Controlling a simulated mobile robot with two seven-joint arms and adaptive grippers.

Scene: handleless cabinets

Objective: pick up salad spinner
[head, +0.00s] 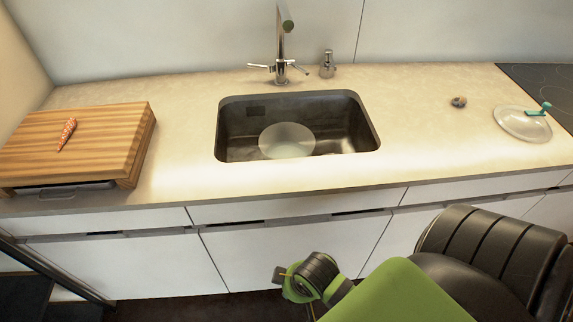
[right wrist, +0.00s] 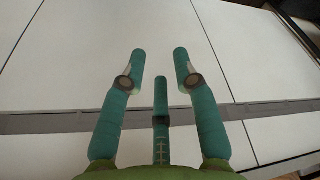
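A clear, round, dome-like item with a teal crank-like handle (head: 523,122) sits on the counter at the right in the head view; it looks like the salad spinner. A round, pale translucent disc or bowl (head: 287,140) lies in the sink; I cannot tell what it is. My right gripper (right wrist: 159,54) is open and empty in the right wrist view, its teal fingers apart in front of white cabinet fronts. My right arm reaches in low in the head view, below the counter and away from the clear item. My left gripper is not in view.
The sink (head: 230,145) with a tap (head: 282,45) and soap dispenser (head: 327,64) is mid-counter. A cutting board (head: 95,135) bearing an orange item (head: 67,133) stands left. A small brownish object (head: 459,102) and a dark cooktop (head: 545,82) are right. Counter between sink and small object is clear.

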